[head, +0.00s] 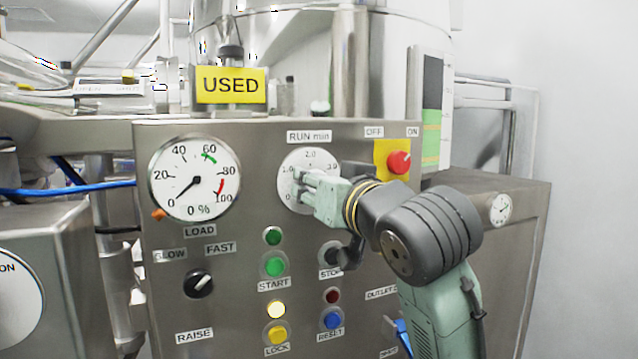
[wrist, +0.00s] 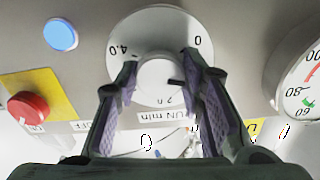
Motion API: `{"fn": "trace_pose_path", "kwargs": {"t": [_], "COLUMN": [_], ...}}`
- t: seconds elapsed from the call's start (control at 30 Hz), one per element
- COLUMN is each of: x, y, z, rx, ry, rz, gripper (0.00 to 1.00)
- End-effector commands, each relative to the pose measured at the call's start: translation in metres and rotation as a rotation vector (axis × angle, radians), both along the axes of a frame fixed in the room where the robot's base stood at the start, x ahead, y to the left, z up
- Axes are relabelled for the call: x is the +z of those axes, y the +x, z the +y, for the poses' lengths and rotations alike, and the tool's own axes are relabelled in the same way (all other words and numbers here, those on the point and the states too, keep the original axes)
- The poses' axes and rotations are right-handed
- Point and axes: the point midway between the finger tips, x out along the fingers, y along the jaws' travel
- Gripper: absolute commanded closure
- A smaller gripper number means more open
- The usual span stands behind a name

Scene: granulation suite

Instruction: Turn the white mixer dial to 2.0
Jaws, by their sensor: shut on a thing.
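The white mixer dial (head: 297,161) sits under the "RUN min" label (head: 309,136), with 1.0, 2.0 and 3.0 readable in the head view. My gripper (head: 303,180) reaches it from the right and covers its lower right part. In the wrist view, the dial (wrist: 160,22) appears upside down, with 4.0 at left, 0 at right and 2.0 at the bottom. My gripper (wrist: 162,88) is shut on the dial's round white knob (wrist: 158,75), one finger on each side. The knob's black mark points right, toward the 1.0 side; my finger hides the numeral there.
Below are a black STOP-side knob (head: 350,253), a green START button (head: 274,266) and a blue RESET button (head: 333,319). The load gauge (head: 195,178) is at left.

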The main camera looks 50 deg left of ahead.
Motion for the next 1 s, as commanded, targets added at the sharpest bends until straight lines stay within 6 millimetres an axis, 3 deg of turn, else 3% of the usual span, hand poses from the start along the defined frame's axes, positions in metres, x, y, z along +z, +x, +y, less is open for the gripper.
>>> {"fn": "trace_pose_path", "kwargs": {"t": [1.0], "x": [0.0006], "y": [-0.0006], "z": [0.0005], "rx": [0.002], "ry": [0.265], "rz": [0.919], "gripper": [0.92]}}
